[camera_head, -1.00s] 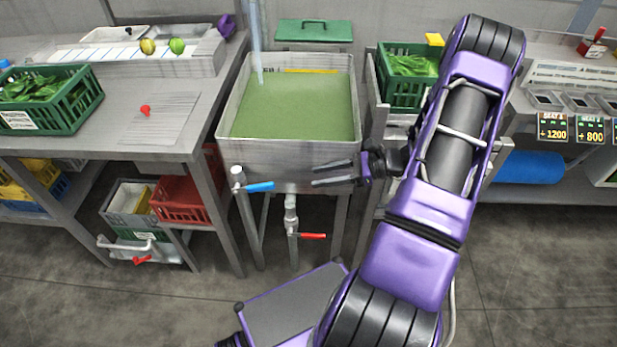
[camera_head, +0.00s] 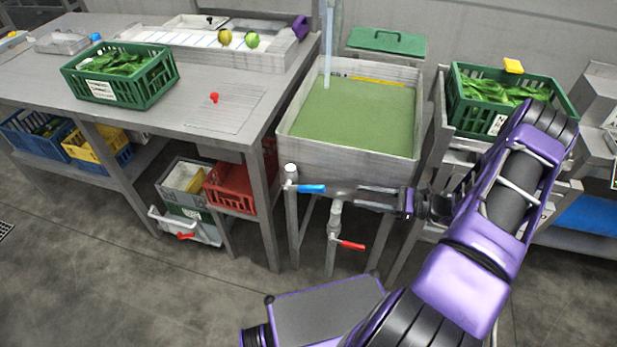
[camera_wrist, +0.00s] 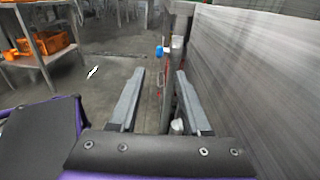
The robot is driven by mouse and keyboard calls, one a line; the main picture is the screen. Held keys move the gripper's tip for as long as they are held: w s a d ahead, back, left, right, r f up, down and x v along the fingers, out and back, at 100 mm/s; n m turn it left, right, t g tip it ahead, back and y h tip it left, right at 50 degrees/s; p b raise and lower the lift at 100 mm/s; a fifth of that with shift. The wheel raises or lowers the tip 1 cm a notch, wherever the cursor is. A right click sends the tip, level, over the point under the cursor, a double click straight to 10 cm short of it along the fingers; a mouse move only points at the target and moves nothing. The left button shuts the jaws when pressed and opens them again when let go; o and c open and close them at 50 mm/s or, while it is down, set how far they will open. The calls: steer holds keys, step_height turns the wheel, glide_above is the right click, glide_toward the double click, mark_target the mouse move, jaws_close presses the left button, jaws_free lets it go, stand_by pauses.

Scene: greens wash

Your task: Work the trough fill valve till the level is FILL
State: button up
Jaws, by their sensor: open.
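The metal trough (camera_head: 345,157) holds green water, with a stream coming down into it from a pipe at its back. A valve with a blue lever (camera_head: 312,188) is at the trough's front left; the lever points right. A drain valve with a red lever (camera_head: 351,245) is below the trough. My gripper (camera_head: 358,198) is open and empty in front of the trough, its fingers pointing left towards the blue lever, a short way apart from it. The wrist view shows both fingers spread (camera_wrist: 160,100), with the blue lever end (camera_wrist: 159,51) ahead between and beyond them.
A steel table (camera_head: 190,120) with a green crate of leaves (camera_head: 150,90) stands left. Another green crate (camera_head: 500,118) is right of the trough. A red crate (camera_head: 230,190) sits under the table. The floor in front is clear at left.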

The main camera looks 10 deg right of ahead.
mark_target(303, 186)
steer(key=shift+y, duration=0.3)
steer(key=x, duration=0.6)
steer(key=p+x, duration=0.1)
steer(key=x, duration=0.5)
steer(key=f+x, duration=0.1)
steer(key=x, duration=0.5)
steer(key=shift+d, duration=0.1)
jaws_close()
stand_by(0.6)
